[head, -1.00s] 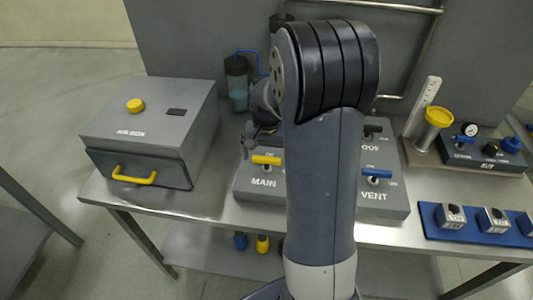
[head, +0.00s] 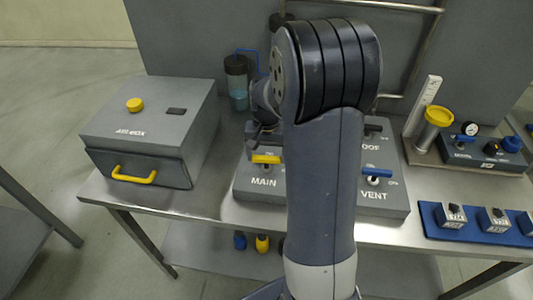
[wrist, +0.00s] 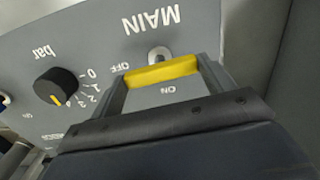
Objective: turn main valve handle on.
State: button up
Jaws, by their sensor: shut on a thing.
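The main valve handle (head: 266,160) is a yellow bar on the grey panel above the word MAIN. In the wrist view the handle (wrist: 161,73) lies crosswise, with the upside-down OFF label by its left end and ON on the near side of it. My gripper (head: 263,143) reaches down to it from behind. In the wrist view my gripper (wrist: 163,80) has one finger at each end of the bar and is shut on it. My arm hides the middle of the panel in the head view.
A black bar knob (wrist: 55,87) is beside the handle. A blue VENT handle (head: 376,172) is to the right on the same panel. A grey box (head: 150,130) with a yellow pull stands left. Blue blocks tray (head: 470,231) lies right.

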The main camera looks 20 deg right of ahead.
jog(key=n, duration=0.3)
jog(key=shift+n+b, duration=0.3)
jog(key=shift+n, duration=0.1)
jog(key=n, duration=0.4)
jog(key=shift+n, duration=0.3)
jog(key=n+b, duration=0.1)
jog(key=n, duration=0.3)
jog(key=shift+n, duration=2.4)
jog(key=o, duration=1)
jog(key=shift+r, duration=0.15)
